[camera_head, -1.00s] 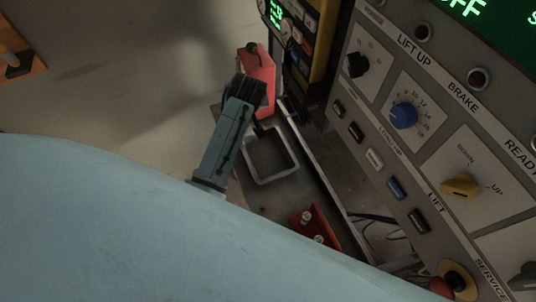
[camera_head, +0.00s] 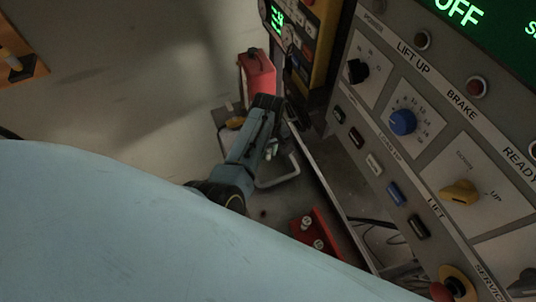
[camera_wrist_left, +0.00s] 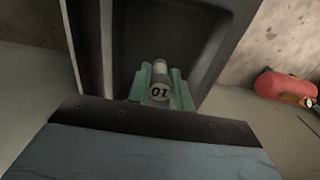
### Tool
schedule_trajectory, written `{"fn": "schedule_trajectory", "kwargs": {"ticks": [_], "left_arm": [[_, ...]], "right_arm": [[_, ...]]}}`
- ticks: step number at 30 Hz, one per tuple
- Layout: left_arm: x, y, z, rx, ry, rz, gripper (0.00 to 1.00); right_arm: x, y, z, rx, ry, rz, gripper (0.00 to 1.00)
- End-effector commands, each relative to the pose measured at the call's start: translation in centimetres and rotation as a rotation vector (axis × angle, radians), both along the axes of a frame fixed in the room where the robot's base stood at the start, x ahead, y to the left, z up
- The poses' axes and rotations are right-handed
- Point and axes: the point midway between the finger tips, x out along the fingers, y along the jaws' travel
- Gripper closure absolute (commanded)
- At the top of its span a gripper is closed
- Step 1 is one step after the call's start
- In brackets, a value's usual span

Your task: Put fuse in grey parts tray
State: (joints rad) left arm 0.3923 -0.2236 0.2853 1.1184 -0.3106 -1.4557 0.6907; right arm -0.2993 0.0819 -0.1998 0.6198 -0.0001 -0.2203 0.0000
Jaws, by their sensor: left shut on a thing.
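My left gripper (camera_head: 269,150) is shut on the fuse, just over the grey parts tray. The fuse (camera_wrist_left: 160,87) shows in the left wrist view as a small pale cylinder with a marked end, between the green fingertips (camera_wrist_left: 160,92). In the head view it is too small to tell from the fingertips. The grey parts tray (camera_head: 281,180) is a shallow square tray on the ledge. My gripper and arm hide its upper left part. I cannot tell how high the fuse is above it. My right gripper is not in view.
A red block (camera_head: 316,232) with pale cylinders lies on the near ledge. The control panel (camera_head: 430,150) rises close on the right.

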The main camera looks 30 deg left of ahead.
Motion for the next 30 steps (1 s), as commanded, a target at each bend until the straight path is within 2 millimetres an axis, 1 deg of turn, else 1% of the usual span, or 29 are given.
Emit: {"fn": "schedule_trajectory", "kwargs": {"ticks": [1, 3, 10, 11, 15, 16, 25, 28, 30], "left_arm": [[0.0, 0.1, -1.0, 0.001, 0.002, 0.000, 1.00], [0.0, 0.1, -1.7, 0.001, 0.001, 0.001, 1.00], [0.0, 0.0, -1.9, 0.000, 0.000, 0.001, 1.00], [0.0, 0.0, -1.9, 0.000, 0.000, 0.001, 0.78], [0.0, 0.0, -1.8, 0.000, 0.000, 0.000, 0.59], [0.0, 0.0, -1.8, 0.000, 0.000, 0.000, 0.57], [0.0, 0.0, -1.6, 0.000, -0.001, 0.000, 0.57], [0.1, 0.0, -0.6, 0.001, -0.003, 0.000, 0.57], [0.1, 0.0, 0.6, 0.000, -0.004, 0.000, 0.57]], "right_arm": [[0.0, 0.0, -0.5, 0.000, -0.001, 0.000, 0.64], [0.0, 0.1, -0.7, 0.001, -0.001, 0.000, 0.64], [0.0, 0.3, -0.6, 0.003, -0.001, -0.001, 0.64], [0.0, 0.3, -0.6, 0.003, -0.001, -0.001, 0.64], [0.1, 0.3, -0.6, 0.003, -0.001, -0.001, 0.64], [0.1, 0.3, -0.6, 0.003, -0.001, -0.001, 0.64], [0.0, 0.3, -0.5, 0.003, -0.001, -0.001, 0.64], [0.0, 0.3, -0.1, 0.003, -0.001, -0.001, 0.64], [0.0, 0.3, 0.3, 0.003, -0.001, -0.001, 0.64]]}}
